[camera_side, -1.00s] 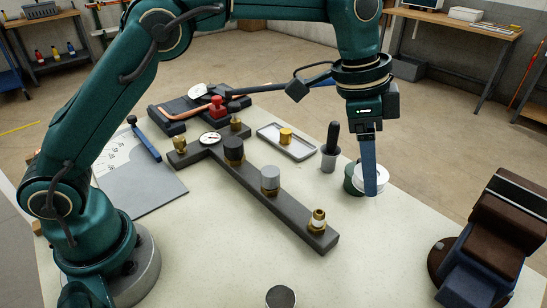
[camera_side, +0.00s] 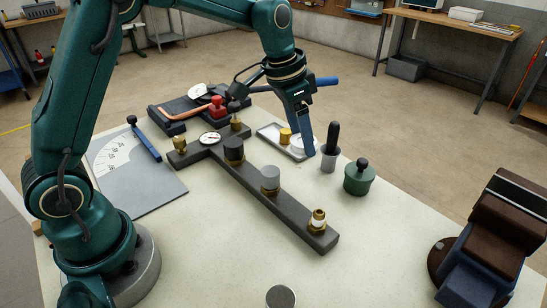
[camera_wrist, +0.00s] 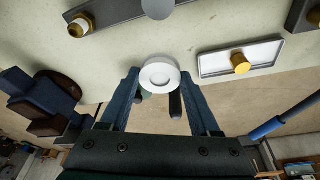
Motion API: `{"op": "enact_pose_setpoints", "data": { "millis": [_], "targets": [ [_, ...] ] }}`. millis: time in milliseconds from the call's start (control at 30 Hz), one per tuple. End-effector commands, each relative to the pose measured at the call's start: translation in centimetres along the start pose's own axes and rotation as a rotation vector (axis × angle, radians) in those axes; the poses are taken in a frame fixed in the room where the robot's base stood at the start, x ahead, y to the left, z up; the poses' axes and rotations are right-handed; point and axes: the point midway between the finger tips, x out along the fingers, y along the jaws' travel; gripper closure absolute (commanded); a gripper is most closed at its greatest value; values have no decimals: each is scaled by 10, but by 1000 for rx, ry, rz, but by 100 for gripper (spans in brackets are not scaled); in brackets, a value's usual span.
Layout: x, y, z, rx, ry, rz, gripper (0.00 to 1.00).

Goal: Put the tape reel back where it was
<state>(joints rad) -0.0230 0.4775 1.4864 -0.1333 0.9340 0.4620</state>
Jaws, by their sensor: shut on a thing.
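The tape reel is a white ring (camera_wrist: 160,77) with a hole in its middle. My gripper (camera_wrist: 160,72) is shut on it, with one blue finger on either side in the wrist view. In the side view my gripper (camera_side: 311,150) is beside the right end of the tray, and a finger hides part of the reel. The tray (camera_side: 270,143) is shallow and pale grey, with a brass cylinder (camera_side: 285,136) in it. In the wrist view the tray (camera_wrist: 207,66) lies to the right of the reel, apart from it. The reel's height above the table is unclear.
A black-handled tool in a grey holder (camera_side: 328,163) stands close right of my gripper, with a green lidded pot (camera_side: 359,182) beyond. A dark manifold bar (camera_side: 255,178) with fittings runs across the middle. A brown and blue vise (camera_side: 485,245) stands right.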

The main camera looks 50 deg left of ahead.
Motion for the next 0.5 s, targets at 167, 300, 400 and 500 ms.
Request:
{"op": "enact_pose_setpoints", "data": {
  "millis": [167,300,400,500],
  "targets": [
    [-9,-42,27,-144,-3,-41,68],
    [-12,-53,31,-181,2,-55,68],
    [-5,-47,27,-183,1,-55,68],
    [10,-30,19,-178,0,-54,68]
  ]
}}
